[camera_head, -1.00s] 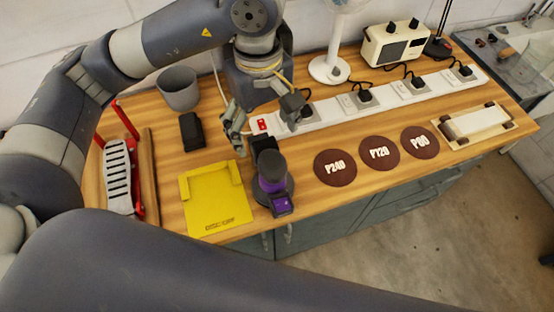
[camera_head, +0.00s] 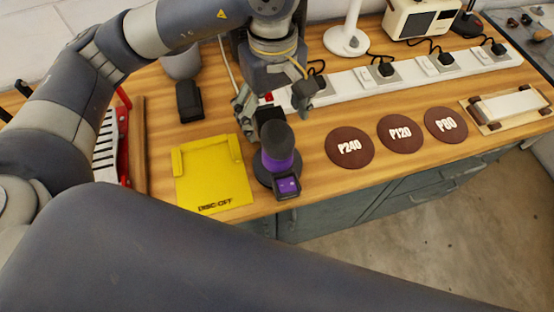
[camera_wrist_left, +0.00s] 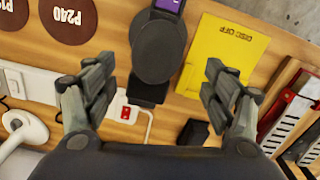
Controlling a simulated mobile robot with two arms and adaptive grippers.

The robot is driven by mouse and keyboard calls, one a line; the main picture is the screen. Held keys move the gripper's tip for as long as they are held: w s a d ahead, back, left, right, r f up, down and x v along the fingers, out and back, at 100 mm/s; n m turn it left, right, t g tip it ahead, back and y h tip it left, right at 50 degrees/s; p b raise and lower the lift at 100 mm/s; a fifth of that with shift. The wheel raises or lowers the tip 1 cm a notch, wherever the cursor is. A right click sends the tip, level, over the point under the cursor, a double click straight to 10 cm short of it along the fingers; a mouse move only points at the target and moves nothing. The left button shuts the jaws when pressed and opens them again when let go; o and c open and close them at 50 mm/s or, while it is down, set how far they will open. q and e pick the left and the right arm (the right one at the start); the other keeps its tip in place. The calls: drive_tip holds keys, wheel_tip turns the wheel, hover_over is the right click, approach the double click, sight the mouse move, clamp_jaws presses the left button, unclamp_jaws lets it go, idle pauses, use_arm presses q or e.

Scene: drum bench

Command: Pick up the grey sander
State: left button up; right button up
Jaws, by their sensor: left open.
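The sander (camera_head: 278,155) stands upright on the bench, with a dark grey rounded top, a purple band and a purple-marked block at its front. The left wrist view shows its round dark top (camera_wrist_left: 157,50) and a black part extending from it toward my gripper. My left gripper (camera_head: 273,108) is open just behind the sander, above the bench. In the left wrist view, its spread fingers (camera_wrist_left: 157,85) lie either side of the sander's black rear part, with nothing held. Whether they touch it cannot be told. My right gripper is out of view.
A yellow disc-off plate (camera_head: 225,185) lies left of the sander. Brown discs marked P240 (camera_head: 349,163), P120 (camera_head: 401,145) and P80 lie right. A white power strip (camera_head: 410,78) runs behind. A black block (camera_head: 189,105) and grey cup (camera_head: 181,64) stand back left.

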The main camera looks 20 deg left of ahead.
sight(274, 131)
use_arm(q)
drive_tip(key=shift+f, duration=0.4)
drive_tip(key=shift+s+f, duration=0.1)
drive_tip(key=shift+f, duration=0.25)
wheel_tip(274, 131, down, 4)
drive_tip(key=shift+f+p, duration=0.2)
drive_tip(key=shift+p, duration=0.5)
drive_tip(key=shift+f+p, duration=0.5)
drive_tip(key=shift+f, duration=0.05)
drive_tip(key=f, duration=0.1)
drive_tip(key=f+p, duration=0.1)
drive_tip(key=f, duration=0.1)
drive_tip(key=shift+w+d+f+p, duration=0.15)
drive_tip(key=shift+w+f+p, duration=0.05)
drive_tip(key=shift+f+p, duration=0.1)
drive_tip(key=shift+f, duration=0.35)
drive_tip(key=shift+c, duration=0.6)
